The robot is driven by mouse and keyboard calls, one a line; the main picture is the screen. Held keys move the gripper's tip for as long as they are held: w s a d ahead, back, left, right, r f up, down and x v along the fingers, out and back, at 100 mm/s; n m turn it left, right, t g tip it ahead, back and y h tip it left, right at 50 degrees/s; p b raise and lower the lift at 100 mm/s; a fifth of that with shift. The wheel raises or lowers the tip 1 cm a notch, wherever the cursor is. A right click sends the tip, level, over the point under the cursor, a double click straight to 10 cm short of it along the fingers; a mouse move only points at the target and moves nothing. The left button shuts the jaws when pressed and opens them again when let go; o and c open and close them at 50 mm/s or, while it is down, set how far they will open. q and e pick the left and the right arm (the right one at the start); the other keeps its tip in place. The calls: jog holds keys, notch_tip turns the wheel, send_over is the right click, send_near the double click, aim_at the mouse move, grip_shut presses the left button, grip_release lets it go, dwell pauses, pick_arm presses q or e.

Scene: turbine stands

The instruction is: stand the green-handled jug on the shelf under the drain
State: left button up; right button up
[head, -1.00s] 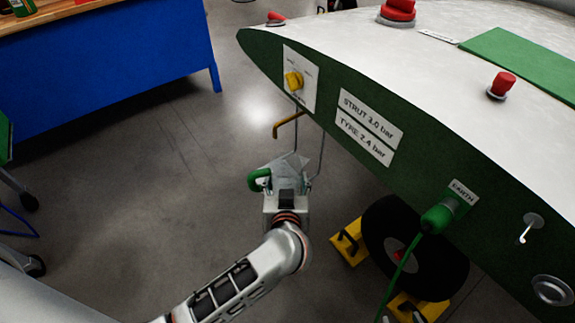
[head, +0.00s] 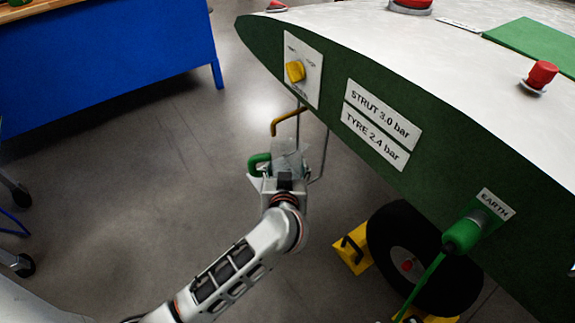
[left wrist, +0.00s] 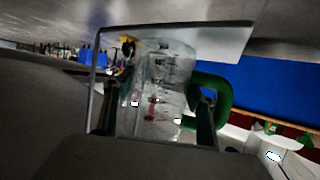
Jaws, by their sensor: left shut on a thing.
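The clear jug (head: 290,154) with its green handle (head: 258,163) is held by my left gripper (head: 285,178), beside the green hull. In the left wrist view the clear jug (left wrist: 160,85) is between my two fingers, its green handle (left wrist: 222,95) on the right. The brown bent drain pipe (head: 286,121) is just beyond the jug in the head view. Thin rods (head: 325,150) hang from the hull beside the jug. A grey plate (left wrist: 205,42), apparently the shelf, crosses the top of the left wrist view near the jug's end; I cannot tell whether they touch. My right gripper is out of view.
The hull (head: 400,120) with its labels fills the right side. A green earth plug (head: 463,236) and cable hang from it. A black wheel (head: 422,255) with yellow chocks (head: 352,248) stands below. A blue bench (head: 110,65) is at the upper left. The floor between is clear.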

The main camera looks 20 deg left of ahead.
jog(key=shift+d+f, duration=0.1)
pick_arm(q)
jog(key=o, duration=1.2)
jog(key=shift+o, duration=0.4)
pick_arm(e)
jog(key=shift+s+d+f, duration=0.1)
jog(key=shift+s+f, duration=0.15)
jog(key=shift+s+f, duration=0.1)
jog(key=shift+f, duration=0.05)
